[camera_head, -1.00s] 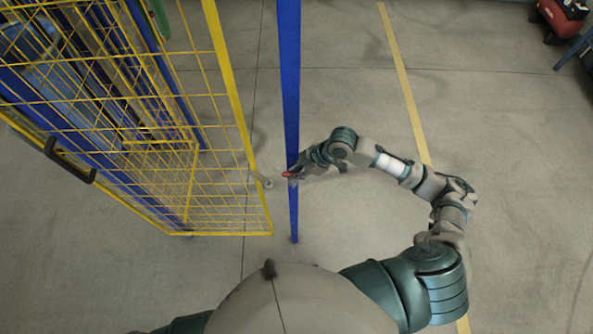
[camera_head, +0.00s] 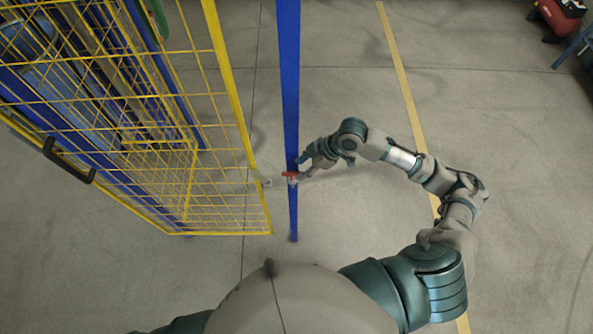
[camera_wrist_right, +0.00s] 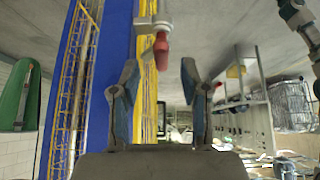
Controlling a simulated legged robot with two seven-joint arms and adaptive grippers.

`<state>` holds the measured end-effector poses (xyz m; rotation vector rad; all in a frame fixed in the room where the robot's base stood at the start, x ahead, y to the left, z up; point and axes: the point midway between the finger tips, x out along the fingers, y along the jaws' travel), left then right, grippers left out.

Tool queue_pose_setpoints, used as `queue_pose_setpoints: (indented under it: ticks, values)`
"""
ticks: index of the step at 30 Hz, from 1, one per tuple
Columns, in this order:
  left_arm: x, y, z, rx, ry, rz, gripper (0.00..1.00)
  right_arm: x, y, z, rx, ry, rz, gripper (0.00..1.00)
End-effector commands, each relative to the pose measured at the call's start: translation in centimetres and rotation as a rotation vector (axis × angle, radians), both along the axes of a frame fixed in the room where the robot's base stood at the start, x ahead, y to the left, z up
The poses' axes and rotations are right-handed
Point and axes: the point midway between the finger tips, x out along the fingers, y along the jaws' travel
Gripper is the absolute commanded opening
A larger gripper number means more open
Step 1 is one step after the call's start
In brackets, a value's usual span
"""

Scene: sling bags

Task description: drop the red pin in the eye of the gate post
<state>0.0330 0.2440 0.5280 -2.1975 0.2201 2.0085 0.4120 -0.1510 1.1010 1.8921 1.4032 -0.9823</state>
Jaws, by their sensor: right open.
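The red pin (camera_head: 289,174) is at the blue gate post (camera_head: 291,110), at a small pale metal fitting. In the right wrist view the red pin (camera_wrist_right: 161,50) shows beyond my fingertips, against a pale metal lug (camera_wrist_right: 150,24). The lug's hole is not clear, so I cannot tell how deep the pin sits. My right gripper (camera_head: 304,170) is just right of the post. In the wrist view its two fingers (camera_wrist_right: 160,70) are spread, with a gap between them and the pin clear of both. My left gripper is not in view.
The yellow mesh gate (camera_head: 232,100) stands left of the post, with a pale latch piece (camera_head: 266,182) at its edge and a black handle (camera_head: 68,160). Open concrete floor (camera_head: 340,240) lies right of the post. A red machine (camera_head: 556,20) is at the far right.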

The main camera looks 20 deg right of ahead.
Motion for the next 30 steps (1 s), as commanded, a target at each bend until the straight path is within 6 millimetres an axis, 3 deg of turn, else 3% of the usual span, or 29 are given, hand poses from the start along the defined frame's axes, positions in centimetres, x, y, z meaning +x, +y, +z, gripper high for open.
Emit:
queue_pose_setpoints:
  ticks: [6,12,30]
  values:
    - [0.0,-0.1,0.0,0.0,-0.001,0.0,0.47,-0.9,-2.8,4.0,-0.003,0.0,-0.001,0.46]
    - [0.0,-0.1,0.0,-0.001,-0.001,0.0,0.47,-1.4,-4.1,6.2,-0.001,0.003,0.002,0.46]
    - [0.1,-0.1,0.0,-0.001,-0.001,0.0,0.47,-1.6,-4.3,6.6,-0.001,0.005,0.003,0.46]
